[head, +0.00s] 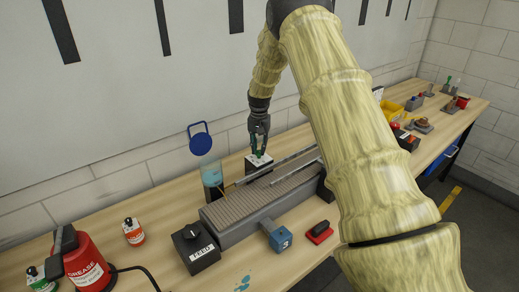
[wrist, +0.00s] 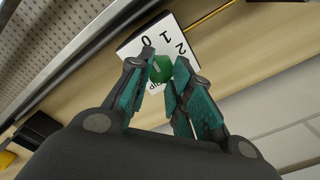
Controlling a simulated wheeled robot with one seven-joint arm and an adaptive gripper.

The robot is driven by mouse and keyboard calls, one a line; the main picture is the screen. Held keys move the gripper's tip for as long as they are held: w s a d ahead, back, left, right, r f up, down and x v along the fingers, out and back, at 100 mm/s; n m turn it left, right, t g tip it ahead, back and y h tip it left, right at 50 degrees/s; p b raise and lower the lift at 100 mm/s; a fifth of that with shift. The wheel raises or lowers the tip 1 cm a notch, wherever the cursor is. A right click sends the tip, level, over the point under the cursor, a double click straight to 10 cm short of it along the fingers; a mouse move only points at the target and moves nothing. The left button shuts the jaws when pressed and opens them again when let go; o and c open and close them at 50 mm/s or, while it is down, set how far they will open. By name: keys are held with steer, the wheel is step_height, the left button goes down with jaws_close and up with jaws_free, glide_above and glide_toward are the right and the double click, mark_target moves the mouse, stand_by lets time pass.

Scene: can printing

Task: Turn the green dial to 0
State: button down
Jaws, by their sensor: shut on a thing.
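The green dial (wrist: 162,68) sits on a white plate (wrist: 135,48) marked 0, 1 and 2, with partly hidden lettering near my gripper. My gripper (wrist: 161,80) is shut on the dial, with a teal-padded finger on each side of it. Which number the dial points to is hard to tell. In the head view, my gripper (head: 257,153) reaches down onto the small dark dial box with a white top (head: 262,161), behind the conveyor; the dial is mostly hidden there.
A ribbed conveyor (head: 262,200) with metal rails lies in front of the dial box. A clear cylinder with blue liquid (head: 212,172) stands to the left. A FEED knob box (head: 196,247), a blue block (head: 277,236) and a red grease can (head: 88,264) are nearer.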

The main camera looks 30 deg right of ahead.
steer(key=shift+s+a+f+n, duration=0.15)
steer(key=shift+s+f+n, duration=0.1)
steer(key=shift+f, duration=0.2)
steer(key=shift+s+a+f+n, duration=0.1)
steer(key=shift+s+f+n, duration=0.15)
steer(key=shift+f, duration=0.15)
steer(key=c, duration=1.4)
jaws_free()
steer(key=shift+w, duration=0.1)
steer(key=o, duration=0.3)
steer(key=shift+w+d+f, duration=0.1)
steer(key=shift+f, duration=0.1)
steer(key=shift+w+d, duration=0.15)
steer(key=shift+w, duration=0.2)
steer(key=shift+s+r, duration=0.1)
steer(key=shift+r, duration=0.25)
